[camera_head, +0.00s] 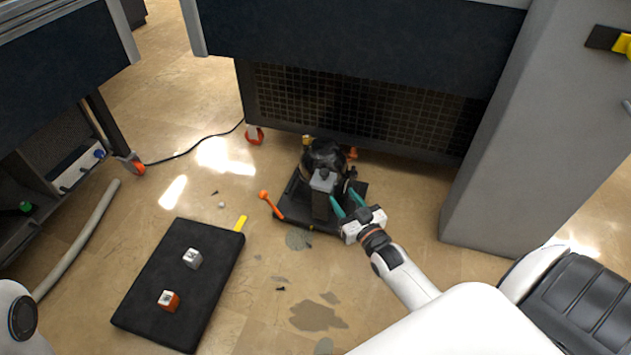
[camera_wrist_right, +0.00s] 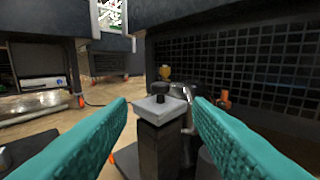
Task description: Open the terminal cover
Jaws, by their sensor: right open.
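The vacuum pump (camera_head: 326,156) is a dark unit on a black base plate (camera_head: 292,215) on the floor. The terminal cover appears to be the light grey cap (camera_head: 322,181) on the pump's dark upright box. In the right wrist view the cap (camera_wrist_right: 160,109) carries a dark knob (camera_wrist_right: 159,88) and looks closed. My right gripper (camera_head: 346,201) has teal fingers and is open beside the box, on its right in the head view. In the right wrist view the cap lies between the two fingers, farther off, with no visible contact. My left gripper is not in view.
An orange-handled tool (camera_head: 270,204) lies left of the pump. A bench with a mesh panel (camera_head: 370,110) stands behind the pump, and a grey cabinet (camera_head: 515,140) at right. Dark stains (camera_head: 316,316) mark the floor.

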